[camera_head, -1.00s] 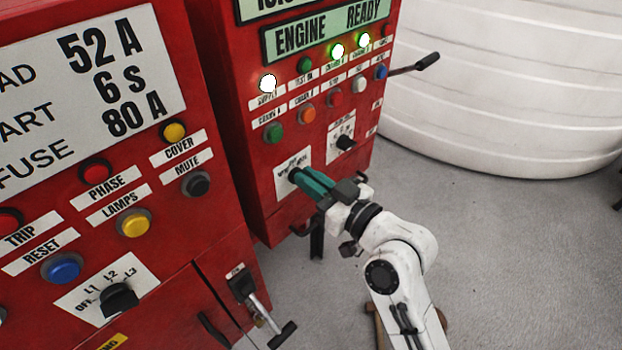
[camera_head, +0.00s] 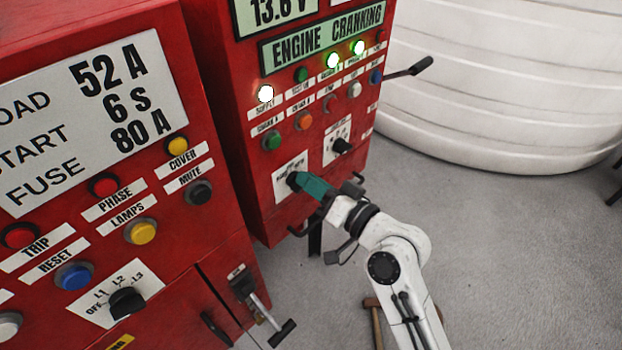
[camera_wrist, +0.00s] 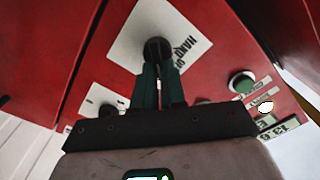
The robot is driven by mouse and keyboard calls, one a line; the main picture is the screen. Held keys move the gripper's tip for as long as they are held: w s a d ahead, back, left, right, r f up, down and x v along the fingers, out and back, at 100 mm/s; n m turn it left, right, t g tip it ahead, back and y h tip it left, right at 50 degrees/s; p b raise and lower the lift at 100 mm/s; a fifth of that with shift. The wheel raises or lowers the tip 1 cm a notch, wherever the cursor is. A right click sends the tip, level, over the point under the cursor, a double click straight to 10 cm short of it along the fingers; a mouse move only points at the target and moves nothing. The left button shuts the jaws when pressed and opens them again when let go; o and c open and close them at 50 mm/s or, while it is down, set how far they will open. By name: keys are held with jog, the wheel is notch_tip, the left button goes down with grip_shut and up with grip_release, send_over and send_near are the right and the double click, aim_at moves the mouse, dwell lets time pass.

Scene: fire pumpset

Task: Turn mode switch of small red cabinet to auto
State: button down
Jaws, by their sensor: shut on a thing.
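The small red cabinet (camera_head: 225,110) stands in the middle of the head view. The mode switch is a black knob (camera_head: 293,179) on a white plate low on its front. It also shows as a dark round knob (camera_wrist: 157,48) in the wrist view. My gripper (camera_head: 304,184) has its teal fingers closed on this knob. In the wrist view the gripper (camera_wrist: 158,75) has one finger on each side of it. Part of the plate's lettering shows; the fingers hide the knob's pointer, so I cannot tell its setting. The cabinet's display (camera_head: 325,37) reads "ENGINE CRANKING".
A second black knob (camera_head: 341,146) sits just up and right. A larger red cabinet (camera_head: 130,240) stands close on the left, with a lever handle (camera_head: 262,312) sticking out. A black lever (camera_head: 408,69) juts from the small cabinet's right side. Floor (camera_head: 500,250) is open on the right.

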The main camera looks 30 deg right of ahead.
jog(key=shift+f+m, duration=0.1)
jog(key=shift+m, duration=0.4)
jog(key=c, duration=1.2)
grip_release()
jog(key=shift+s+d, duration=0.1)
jog(key=b+v, duration=0.3)
jog(key=v, duration=0.7)
jog(key=shift+s, duration=0.3)
jog(key=shift+d, duration=0.1)
